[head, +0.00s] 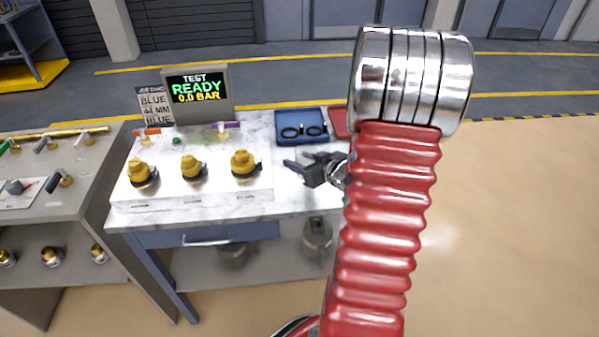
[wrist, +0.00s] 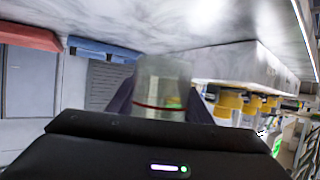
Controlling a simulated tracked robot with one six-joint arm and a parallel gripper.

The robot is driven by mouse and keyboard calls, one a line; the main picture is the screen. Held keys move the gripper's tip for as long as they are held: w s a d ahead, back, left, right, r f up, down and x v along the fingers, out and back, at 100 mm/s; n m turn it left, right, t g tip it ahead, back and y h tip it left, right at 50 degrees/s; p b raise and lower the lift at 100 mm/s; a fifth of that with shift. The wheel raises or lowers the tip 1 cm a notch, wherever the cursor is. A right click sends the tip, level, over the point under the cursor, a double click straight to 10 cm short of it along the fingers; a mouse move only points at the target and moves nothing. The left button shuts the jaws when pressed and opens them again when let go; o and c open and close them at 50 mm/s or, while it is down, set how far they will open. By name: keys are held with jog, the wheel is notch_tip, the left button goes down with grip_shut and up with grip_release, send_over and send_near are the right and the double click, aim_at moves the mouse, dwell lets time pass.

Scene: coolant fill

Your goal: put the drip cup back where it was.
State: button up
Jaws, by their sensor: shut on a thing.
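The drip cup (wrist: 163,82) is a clear, see-through cup with a red line around it. In the wrist view it sits between the two dark fingers of my gripper (wrist: 162,108). My gripper is shut on it. In the head view my gripper (head: 294,165) is over the right part of the marble bench top (head: 290,203), right of the pale block with the yellow fittings. The cup cannot be made out in the head view. I cannot tell whether the cup touches the bench.
Several yellow fittings (head: 192,167) stand on the block (head: 205,195), left of my gripper. A blue tray (head: 302,140) with black rings and a red tray (head: 339,122) lie behind it. A test display (head: 197,92) reads "READY 0.0 BAR". Metal pots (head: 317,236) stand on the lower shelf.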

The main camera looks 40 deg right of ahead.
jog(key=shift+f, duration=0.25)
jog(key=shift+f, duration=2.05)
jog(key=o, duration=1.1)
jog(key=shift+f, duration=0.1)
jog(key=shift+s+r, duration=0.2)
jog(key=shift+r, duration=0.05)
jog(key=v, duration=1.1)
jog(key=shift+s, duration=0.25)
jog(key=shift+a, duration=0.1)
